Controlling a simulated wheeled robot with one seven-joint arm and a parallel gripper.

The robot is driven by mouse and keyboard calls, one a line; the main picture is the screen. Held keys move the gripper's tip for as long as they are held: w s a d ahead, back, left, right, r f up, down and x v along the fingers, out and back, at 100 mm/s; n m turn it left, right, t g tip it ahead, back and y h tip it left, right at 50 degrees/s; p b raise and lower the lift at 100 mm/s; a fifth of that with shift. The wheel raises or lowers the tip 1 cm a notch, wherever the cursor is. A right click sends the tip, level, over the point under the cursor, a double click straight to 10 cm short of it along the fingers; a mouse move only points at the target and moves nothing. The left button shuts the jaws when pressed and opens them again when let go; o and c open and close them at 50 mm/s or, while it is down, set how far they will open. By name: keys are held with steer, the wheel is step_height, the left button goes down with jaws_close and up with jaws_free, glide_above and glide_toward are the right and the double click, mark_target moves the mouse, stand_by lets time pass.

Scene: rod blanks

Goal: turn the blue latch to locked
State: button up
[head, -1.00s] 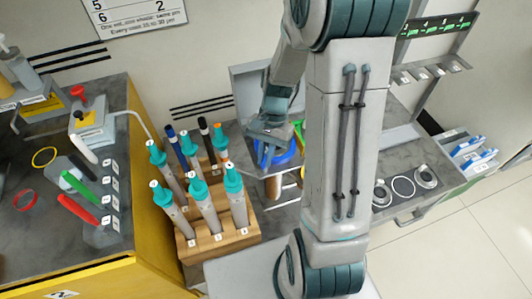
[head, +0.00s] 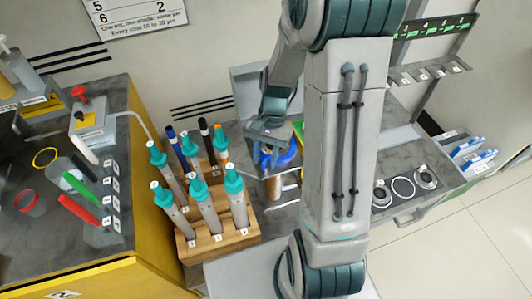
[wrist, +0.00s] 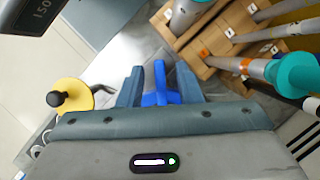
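The blue latch (wrist: 160,84) shows in the wrist view between the two fingers of my gripper (wrist: 160,86). It has a narrow upright part and a wider part nearer the palm. The fingers stand apart on either side of the narrow part, with gaps visible, so my gripper looks open. Contact at the wider part cannot be told. In the head view my gripper (head: 268,140) is over a round blue part (head: 284,156), partly hidden by my gripper and arm. The latch's locked mark is not visible.
A wooden rack (head: 222,246) of teal-capped rods stands close left of my gripper. A yellow disc with a black knob (wrist: 70,96) is left in the wrist view. My arm hides much of the workbench. A grey counter (head: 420,170) with rings lies to the right.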

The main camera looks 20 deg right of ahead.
steer(key=p+v, duration=0.1)
steer(key=v, duration=1.2)
steer(key=shift+w+d+r+p, duration=0.15)
steer(key=shift+r+p, duration=0.15)
steer(key=s+a+r+n+t+h+p, duration=0.2)
steer(key=s+r+n+t+p, duration=0.4)
steer(key=s+r, duration=0.4)
steer(key=shift+s+a+r+n+h, duration=0.4)
steer(key=shift+s+a+n, duration=0.4)
steer(key=shift+s+a, duration=0.1)
steer(key=shift+d, duration=0.1)
